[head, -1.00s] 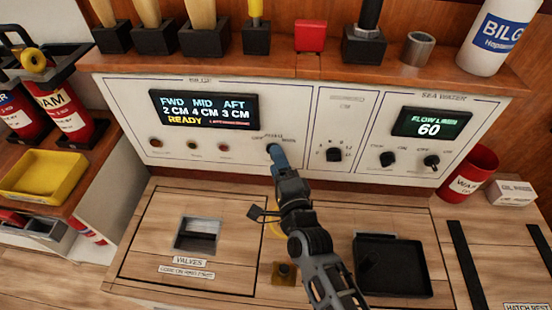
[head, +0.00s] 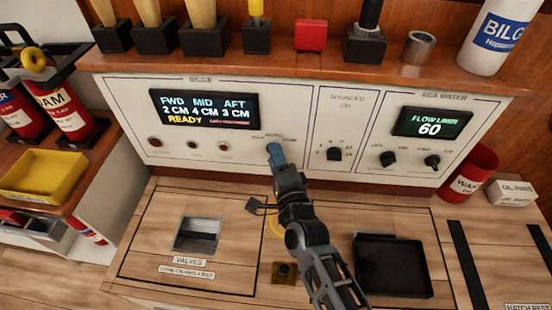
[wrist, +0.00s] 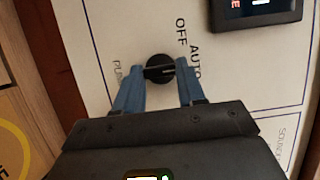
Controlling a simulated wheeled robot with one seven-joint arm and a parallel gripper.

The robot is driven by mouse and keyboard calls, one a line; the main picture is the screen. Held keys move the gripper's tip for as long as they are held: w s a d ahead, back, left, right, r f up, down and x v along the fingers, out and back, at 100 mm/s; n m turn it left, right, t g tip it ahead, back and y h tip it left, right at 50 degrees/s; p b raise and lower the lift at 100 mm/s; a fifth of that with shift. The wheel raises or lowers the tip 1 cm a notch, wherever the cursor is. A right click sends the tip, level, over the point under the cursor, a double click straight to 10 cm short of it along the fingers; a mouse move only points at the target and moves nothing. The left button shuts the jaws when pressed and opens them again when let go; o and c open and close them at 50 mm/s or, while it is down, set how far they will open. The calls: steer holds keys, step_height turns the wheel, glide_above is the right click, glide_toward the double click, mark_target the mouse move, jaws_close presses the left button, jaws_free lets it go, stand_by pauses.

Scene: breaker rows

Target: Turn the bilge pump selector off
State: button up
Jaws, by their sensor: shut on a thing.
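The bilge pump selector is a round black knob (wrist: 160,68) on the white bilge panel (head: 130,115). My gripper (wrist: 158,82) is shut on the knob, one finger on each side. In the head view my gripper (head: 275,155) reaches the panel below the display and hides the knob. The display (head: 204,109) reads FWD 2 CM, MID 4 CM, AFT 3 CM and READY.
A sounder knob (head: 334,154) and two sea water knobs (head: 388,159) sit to the right on the panel. A shelf above holds brushes and a red block (head: 311,36). A black tray (head: 393,265) lies on the wooden counter below.

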steer(key=shift+c, duration=0.5)
steer(key=shift+r+p, duration=0.15)
steer(key=shift+p, duration=0.35)
steer(key=shift+a+r+n+g+h+p, duration=0.1)
steer(key=shift+n+g+h+p, duration=0.35)
steer(key=shift+n+p, duration=1.55)
steer(key=shift+d+r+n+g+h+p, duration=0.1)
steer(key=shift+n+g+h+p, duration=0.35)
steer(key=shift+p, duration=3.15)
steer(key=shift+a+n+g+h+p, duration=0.1)
steer(key=shift+n+g+h+p, duration=0.3)
steer(key=shift+n+p, duration=1.6)
steer(key=shift+m+p, duration=0.75)
steer(key=shift+p, duration=0.05)
steer(key=o, duration=1)
steer(key=shift+o, duration=0.2)
